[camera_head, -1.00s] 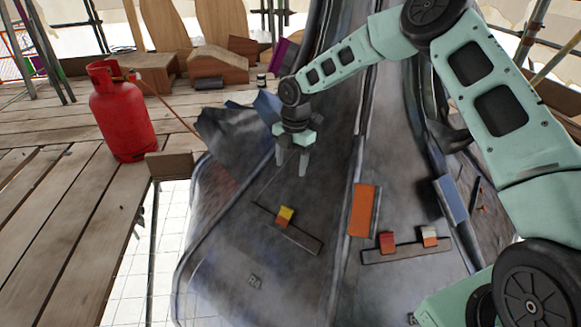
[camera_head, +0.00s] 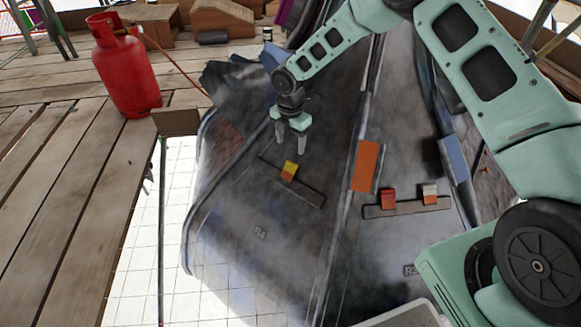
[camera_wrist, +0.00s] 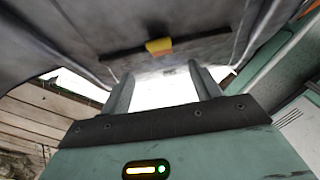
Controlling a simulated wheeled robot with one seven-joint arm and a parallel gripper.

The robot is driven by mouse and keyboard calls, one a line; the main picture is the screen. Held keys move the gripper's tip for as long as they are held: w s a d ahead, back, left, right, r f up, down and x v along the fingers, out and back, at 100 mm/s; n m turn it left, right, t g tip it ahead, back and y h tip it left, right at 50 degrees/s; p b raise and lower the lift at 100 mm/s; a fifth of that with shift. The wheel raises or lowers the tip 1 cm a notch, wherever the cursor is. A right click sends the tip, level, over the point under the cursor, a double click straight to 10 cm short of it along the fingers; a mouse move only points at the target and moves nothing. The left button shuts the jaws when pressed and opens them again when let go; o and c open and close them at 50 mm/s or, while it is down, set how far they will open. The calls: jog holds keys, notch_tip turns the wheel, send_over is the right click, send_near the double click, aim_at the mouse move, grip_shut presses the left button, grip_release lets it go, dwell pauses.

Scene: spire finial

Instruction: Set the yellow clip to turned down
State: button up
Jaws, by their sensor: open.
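The yellow clip (camera_head: 290,167) sits on a dark bar (camera_head: 308,193) on the grey sloped sheet, left of the orange block. Its upper part is yellow and its lower part orange. It also shows in the wrist view (camera_wrist: 158,45), beyond my fingers near the top. I cannot tell its setting for sure. My gripper (camera_head: 289,151) is open and empty, just above and behind the clip in the head view, apart from it. Its two fingers also show in the wrist view (camera_wrist: 160,85), spread with a gap between them.
An orange block (camera_head: 366,165) stands right of the clip. A second bar (camera_head: 407,209) carries a red clip (camera_head: 388,198) and a white-and-orange clip (camera_head: 430,194). A blue block (camera_head: 454,159) lies farther right. A red gas cylinder (camera_head: 124,68) stands on the planks at left.

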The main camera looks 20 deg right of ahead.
aim_at(290, 168)
notch_tip(290, 168, down, 11)
jog(key=b, duration=0.3)
jog(key=shift+r, duration=0.2)
